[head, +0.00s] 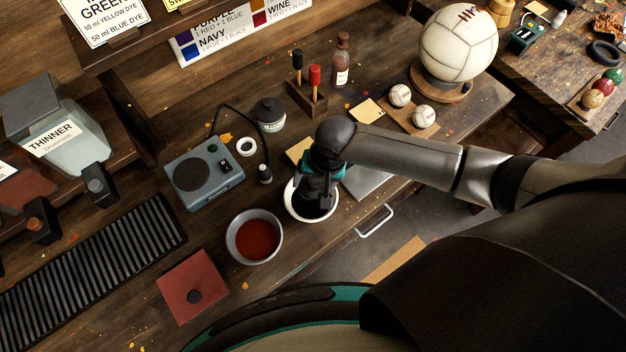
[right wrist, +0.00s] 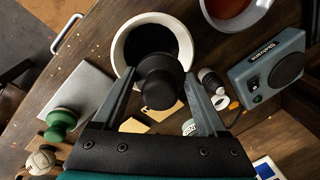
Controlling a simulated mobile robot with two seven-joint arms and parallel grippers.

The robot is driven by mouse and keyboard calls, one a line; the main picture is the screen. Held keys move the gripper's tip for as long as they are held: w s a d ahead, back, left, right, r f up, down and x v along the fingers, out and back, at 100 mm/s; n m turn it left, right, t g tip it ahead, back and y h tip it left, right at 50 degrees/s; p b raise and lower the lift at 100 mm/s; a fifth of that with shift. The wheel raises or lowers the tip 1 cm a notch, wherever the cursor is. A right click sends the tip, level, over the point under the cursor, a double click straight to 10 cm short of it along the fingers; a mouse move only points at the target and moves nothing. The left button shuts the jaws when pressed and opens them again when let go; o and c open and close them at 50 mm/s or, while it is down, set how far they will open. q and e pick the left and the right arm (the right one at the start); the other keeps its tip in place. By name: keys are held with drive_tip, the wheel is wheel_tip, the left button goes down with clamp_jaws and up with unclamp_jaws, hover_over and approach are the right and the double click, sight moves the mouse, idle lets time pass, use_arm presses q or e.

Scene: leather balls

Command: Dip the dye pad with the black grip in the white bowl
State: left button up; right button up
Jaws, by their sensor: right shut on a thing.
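The white bowl (head: 290,203) stands near the table's front edge, with dark liquid inside; it also shows in the right wrist view (right wrist: 119,45). My right gripper (head: 317,192) is over the bowl, pointing down. In the right wrist view, its fingers (right wrist: 163,92) are shut on the dye pad's black grip (right wrist: 160,80), a rounded black knob. The knob overlaps the bowl's opening and near rim there. The pad below the knob is hidden, so I cannot tell whether it touches the liquid. My left gripper is not in view.
A bowl of red liquid (head: 255,238) stands left of the white bowl. A blue-grey device (head: 204,174) sits behind them. A grey plate (head: 368,183) is to the right. A green-gripped pad (right wrist: 62,118) shows in the wrist view. A red square (head: 194,286) lies at front left.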

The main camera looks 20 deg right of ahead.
sight(312, 179)
drive_tip(key=shift+r, duration=0.1)
wheel_tip(312, 179, up, 2)
drive_tip(key=p, duration=0.3)
drive_tip(key=shift+r, duration=0.9)
